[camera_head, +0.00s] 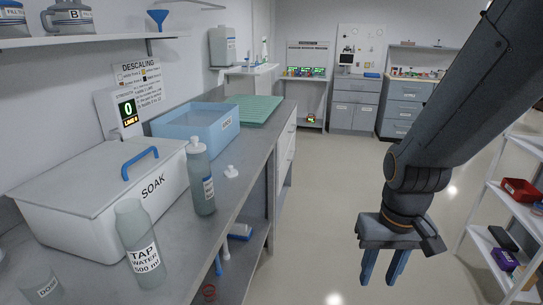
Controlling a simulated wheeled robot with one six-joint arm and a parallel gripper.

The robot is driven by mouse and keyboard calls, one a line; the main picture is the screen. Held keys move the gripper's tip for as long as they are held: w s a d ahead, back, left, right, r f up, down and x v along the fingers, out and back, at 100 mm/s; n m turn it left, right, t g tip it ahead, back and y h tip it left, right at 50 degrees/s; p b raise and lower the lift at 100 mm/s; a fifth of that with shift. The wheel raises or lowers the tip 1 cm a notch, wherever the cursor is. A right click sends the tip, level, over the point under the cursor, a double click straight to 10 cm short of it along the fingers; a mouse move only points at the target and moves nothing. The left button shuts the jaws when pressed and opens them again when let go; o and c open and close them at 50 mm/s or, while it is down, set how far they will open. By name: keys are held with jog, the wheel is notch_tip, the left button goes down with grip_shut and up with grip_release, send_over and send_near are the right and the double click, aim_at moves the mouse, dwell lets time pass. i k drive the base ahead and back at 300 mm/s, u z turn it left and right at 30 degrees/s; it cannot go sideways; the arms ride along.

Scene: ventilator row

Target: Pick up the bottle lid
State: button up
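A small white piece that looks like a bottle lid (231,172) sits on the grey counter, just right of a tall grey-green bottle (202,182). That bottle stands upright and has a pale cap on its top. A second bottle (140,245) labelled "TAP WATER 500 ml" stands nearer, and no cap shows on it. My gripper (383,268) hangs over the floor, well to the right of the counter. Its two blue fingers point down with a gap between them, and nothing is held there.
A white SOAK box (95,205) with a blue handle and a blue RINSE tub (195,128) stand on the counter (232,208). A green mat (248,110) lies behind. A shelf rack (490,225) is at right. The floor between is clear.

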aim_at(230, 173)
jog(key=u, duration=0.05)
jog(key=i, duration=1.35)
jog(key=u, duration=0.35)
